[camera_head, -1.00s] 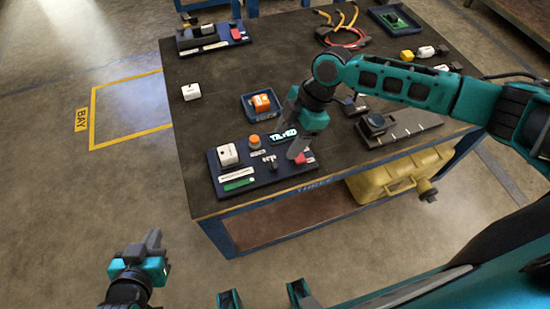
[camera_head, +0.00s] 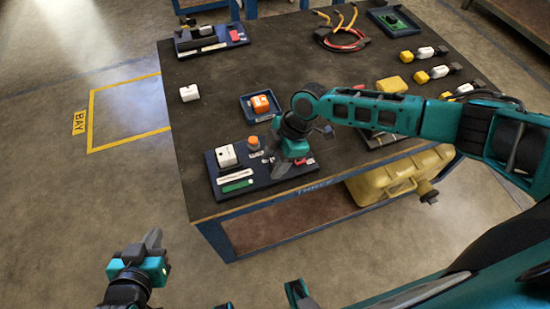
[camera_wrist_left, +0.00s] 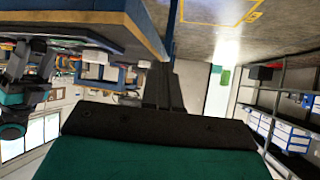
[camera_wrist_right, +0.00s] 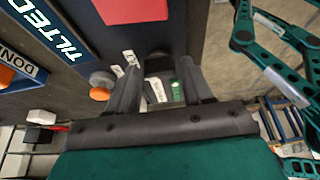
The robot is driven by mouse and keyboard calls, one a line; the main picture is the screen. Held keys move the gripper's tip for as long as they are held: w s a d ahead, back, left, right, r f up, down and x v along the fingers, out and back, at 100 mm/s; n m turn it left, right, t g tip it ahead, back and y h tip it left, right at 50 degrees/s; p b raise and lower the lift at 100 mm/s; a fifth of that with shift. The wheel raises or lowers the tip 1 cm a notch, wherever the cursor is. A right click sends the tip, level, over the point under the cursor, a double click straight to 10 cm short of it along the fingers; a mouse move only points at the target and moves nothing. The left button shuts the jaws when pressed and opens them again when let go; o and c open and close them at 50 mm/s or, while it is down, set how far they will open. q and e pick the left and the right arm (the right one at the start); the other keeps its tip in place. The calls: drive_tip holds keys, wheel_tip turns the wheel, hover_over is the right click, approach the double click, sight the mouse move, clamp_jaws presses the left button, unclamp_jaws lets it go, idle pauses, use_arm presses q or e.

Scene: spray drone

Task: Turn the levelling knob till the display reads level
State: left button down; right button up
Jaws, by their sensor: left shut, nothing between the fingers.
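The blue panel board (camera_head: 268,186) lies at the table's near edge. In the right wrist view its display (camera_wrist_right: 62,32) reads TILTED; my right gripper hides the display in the head view. A dark round knob (camera_wrist_right: 158,62) shows between the fingertips of my right gripper (camera_wrist_right: 158,70). The fingers stand apart on either side of it, with gaps apparently left. In the head view this gripper (camera_head: 274,164) points down over the board and hides the knob. My left gripper (camera_head: 153,240) is shut and empty, out over the floor left of the table.
An orange block sits in a blue tray (camera_head: 246,105) behind. A white block (camera_head: 189,93) stands left. The table's middle is clear.

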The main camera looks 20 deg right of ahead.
drive_tip(key=c, duration=0.8)
drive_tip(key=shift+o, duration=0.2)
drive_tip(key=m+p, duration=0.2)
drive_tip(key=m+t+p, duration=0.1)
drive_tip(key=m+p, duration=0.1)
drive_tip(key=p, duration=0.1)
drive_tip(key=shift+s+r+p, duration=0.2)
drive_tip(key=shift+r+p, duration=0.1)
drive_tip(key=shift+r, duration=0.05)
drive_tip(key=shift+f+m+t+h+p, duration=0.15)
drive_tip(key=shift+m+t+h+p, duration=0.15)
drive_tip(key=shift+m+t+p, duration=0.3)
drive_tip(key=shift+w+f+m, duration=0.1)
drive_tip(key=shift+f+m, duration=0.05)
drive_tip(key=shift+m, duration=0.15)
drive_tip(key=o, duration=1)
drive_tip(key=shift+o, duration=0.2)
